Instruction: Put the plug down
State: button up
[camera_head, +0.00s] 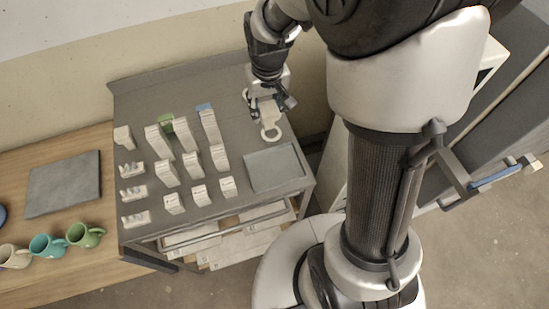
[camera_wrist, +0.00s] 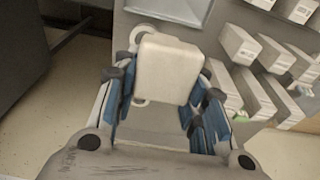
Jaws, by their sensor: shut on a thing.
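My gripper (camera_head: 266,103) is over the back right part of the grey cart top (camera_head: 235,105). It is shut on a cream plug (camera_head: 268,112). In the wrist view the plug (camera_wrist: 170,68) is a pale rounded block between the blue finger pads (camera_wrist: 162,100). A pale ring (camera_head: 271,132) shows at the plug's front end in the head view. I cannot tell whether the plug touches the cart top.
Several pale blocks (camera_head: 191,162) stand in rows on the left and middle of the cart top. A flat grey square (camera_head: 273,168) lies at its front right. A wooden table (camera_head: 60,248) on the left holds mugs (camera_head: 84,236) and a dark slab (camera_head: 63,184).

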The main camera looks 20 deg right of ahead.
notch_tip(320, 180, up, 4)
jog(key=g+p, duration=0.1)
jog(key=g, duration=0.1)
send_over(273, 163)
notch_tip(273, 163, down, 20)
jog(key=b, duration=0.4)
jog(key=shift+w+r, duration=0.1)
jog(key=shift+r, duration=0.2)
jog(key=shift+c, duration=0.5)
jog(key=o, duration=1.2)
jog(key=shift+r, duration=0.1)
